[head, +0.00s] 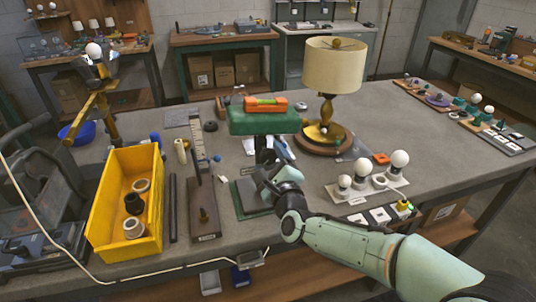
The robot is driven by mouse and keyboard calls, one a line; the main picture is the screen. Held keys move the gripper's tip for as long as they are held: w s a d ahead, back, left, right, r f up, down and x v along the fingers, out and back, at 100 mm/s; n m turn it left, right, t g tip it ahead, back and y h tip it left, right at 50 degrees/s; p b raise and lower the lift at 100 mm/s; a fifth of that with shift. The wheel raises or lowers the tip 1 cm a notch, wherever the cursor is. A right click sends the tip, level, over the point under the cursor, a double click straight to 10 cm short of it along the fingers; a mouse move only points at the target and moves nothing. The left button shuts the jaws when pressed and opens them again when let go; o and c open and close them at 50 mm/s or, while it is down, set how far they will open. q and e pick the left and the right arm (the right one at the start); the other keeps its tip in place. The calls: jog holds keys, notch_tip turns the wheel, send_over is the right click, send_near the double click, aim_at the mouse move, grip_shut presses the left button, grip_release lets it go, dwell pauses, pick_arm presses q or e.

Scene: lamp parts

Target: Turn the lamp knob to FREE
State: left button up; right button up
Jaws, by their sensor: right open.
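A lamp with a cream shade (334,66) stands upright on a round wooden base (323,143). Its brass stem (326,112) shows below the shade. I cannot make out a knob on it or any FREE marking. My right gripper (268,174) is open, in front of the green stand and left of the lamp base, apart from the lamp. What lies between its fingers is too small to tell. My left gripper is not in view.
A yellow bin (125,206) holds rings at the left. A bulb holder (365,190) with white bulbs stands near my right arm. The grey tabletop (415,125) is clear right of the lamp.

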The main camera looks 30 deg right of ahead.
jog(key=shift+x, duration=1.2)
jog(key=shift+a, duration=0.1)
jog(key=c, duration=1.1)
jog(key=shift+o, duration=0.2)
